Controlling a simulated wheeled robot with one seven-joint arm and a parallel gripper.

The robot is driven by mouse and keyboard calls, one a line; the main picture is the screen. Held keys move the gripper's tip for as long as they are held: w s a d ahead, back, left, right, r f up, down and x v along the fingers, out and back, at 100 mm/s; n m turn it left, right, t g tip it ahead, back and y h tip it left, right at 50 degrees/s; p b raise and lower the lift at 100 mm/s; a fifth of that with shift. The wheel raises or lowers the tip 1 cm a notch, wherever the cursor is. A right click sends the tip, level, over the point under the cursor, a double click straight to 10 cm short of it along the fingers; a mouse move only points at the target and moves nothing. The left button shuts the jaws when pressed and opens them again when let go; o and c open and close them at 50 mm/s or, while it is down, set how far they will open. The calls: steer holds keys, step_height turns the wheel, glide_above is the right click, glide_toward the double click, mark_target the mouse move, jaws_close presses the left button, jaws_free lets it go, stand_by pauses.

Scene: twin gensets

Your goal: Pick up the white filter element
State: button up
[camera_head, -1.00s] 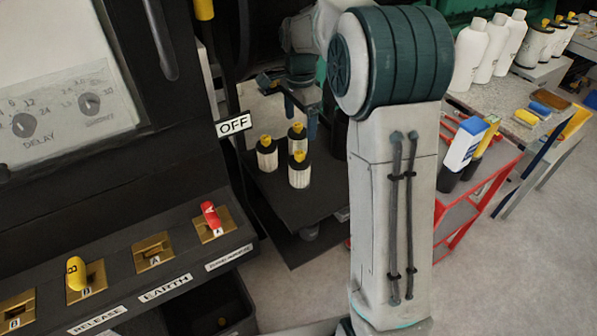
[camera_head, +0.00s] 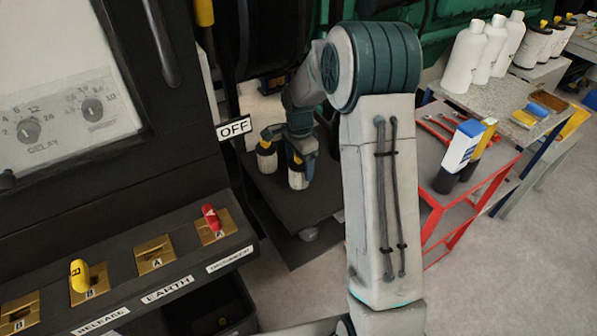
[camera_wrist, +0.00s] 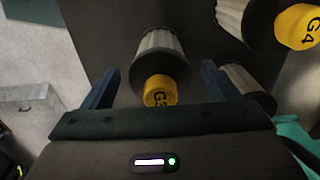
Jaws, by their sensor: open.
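White pleated filter elements with black collars and yellow caps stand on a dark plate (camera_head: 262,195). In the head view a left one (camera_head: 266,160) and a right one (camera_head: 297,178) show; my gripper hides the rest. In the wrist view the one capped G3 (camera_wrist: 160,42) lies between the open fingers of my gripper (camera_wrist: 158,82), which do not close on it. The one capped G4 (camera_wrist: 231,15) is at upper right, and a third (camera_wrist: 243,80) is partly hidden behind the right finger. In the head view my gripper (camera_head: 288,145) is low over the group.
A black panel with a red handle (camera_head: 212,219) and a yellow handle (camera_head: 78,275) stands at left. A red trolley (camera_head: 437,215) holds a blue-and-white bottle (camera_head: 462,148). White bottles (camera_head: 465,58) and more dark-banded filters (camera_head: 532,45) stand on a bench at right.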

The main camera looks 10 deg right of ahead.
steer(key=shift+f, duration=0.1)
steer(key=c, duration=1.1)
steer(key=shift+o, duration=0.2)
steer(key=shift+r, duration=0.55)
step_height(320, 180, up, 3)
steer(key=shift+r+b, duration=0.1)
steer(key=shift+b, duration=0.3)
steer(key=s+d+r+p, duration=0.2)
steer(key=d+r, duration=0.9)
steer(key=shift+s+d+r+p, duration=0.15)
steer(key=shift+s+r+p, duration=0.15)
steer(key=shift+r+p, duration=0.1)
